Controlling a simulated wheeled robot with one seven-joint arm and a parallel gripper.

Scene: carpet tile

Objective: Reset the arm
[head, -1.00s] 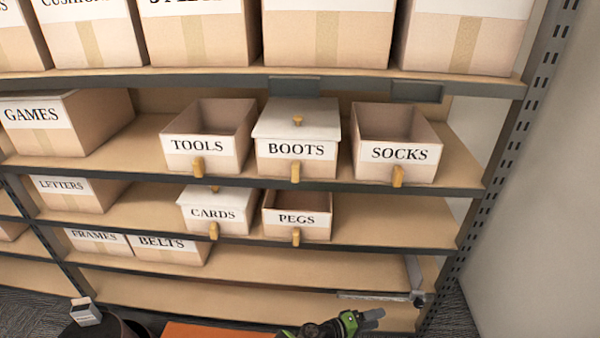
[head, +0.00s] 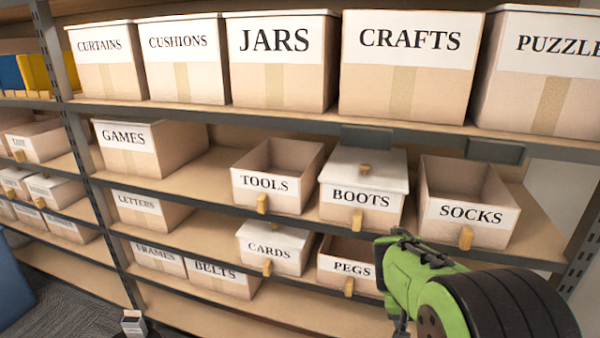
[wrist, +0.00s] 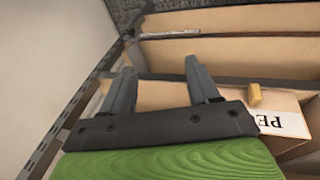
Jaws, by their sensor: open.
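My arm shows in the head view as green and black links at the lower right, in front of the shelf below the SOCKS box (head: 466,215). My gripper (wrist: 158,88) shows in the wrist view with its two grey fingers apart and nothing between them. It points toward the shelf boards, with the PEGS box (wrist: 281,116) to its right. In the head view the gripper's fingers are hidden or too unclear to make out.
The shelf holds the TOOLS box (head: 274,185), the lidded BOOTS box (head: 361,195), the CARDS box (head: 272,249) and the open PEGS box (head: 346,265). Large boxes such as CRAFTS (head: 408,70) stand above. A metal upright (wrist: 63,120) and pale wall stand left in the wrist view.

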